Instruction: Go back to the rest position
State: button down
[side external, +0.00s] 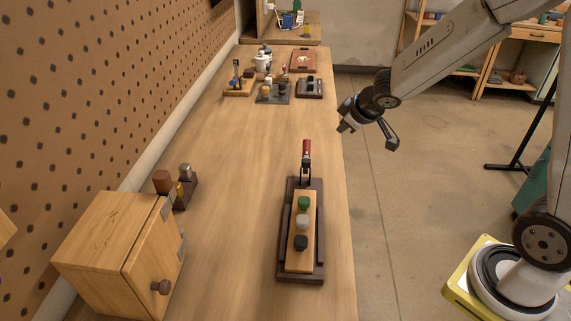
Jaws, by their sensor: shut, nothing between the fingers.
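My gripper (390,141) hangs in the air past the right edge of the workbench (230,170), with the floor behind it in the picture. It is shut and empty, its tip small and angled down to the right. It is apart from everything on the bench. My arm comes down to it from the upper right. The nearest bench item is a dark fixture (312,265) with a red-handled lever (306,155) standing upright. It carries a wooden block with green (303,203), grey (302,221) and black (300,243) knobs.
A small wooden cabinet (110,250) stands front left, with a dark rack (183,192) behind it. Several small fixtures, a white pot (262,63) and a reddish-brown board (303,61) sit at the far end. A pegboard wall (90,90) lines the left. The bench middle is clear.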

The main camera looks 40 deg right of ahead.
jog(key=s+a+f+m+g+y, duration=0.1)
jog(key=s+a, duration=0.3)
jog(key=s, duration=0.4)
jog(key=s+a+f+m+g, duration=0.2)
jog(key=s+a+f+g, duration=0.1)
jog(key=s, duration=0.4)
jog(key=shift+s+a+f+m+g+y, duration=0.25)
jog(key=shift+s+a+m+g+y, duration=0.05)
jog(key=shift+s+a+g+y, duration=0.1)
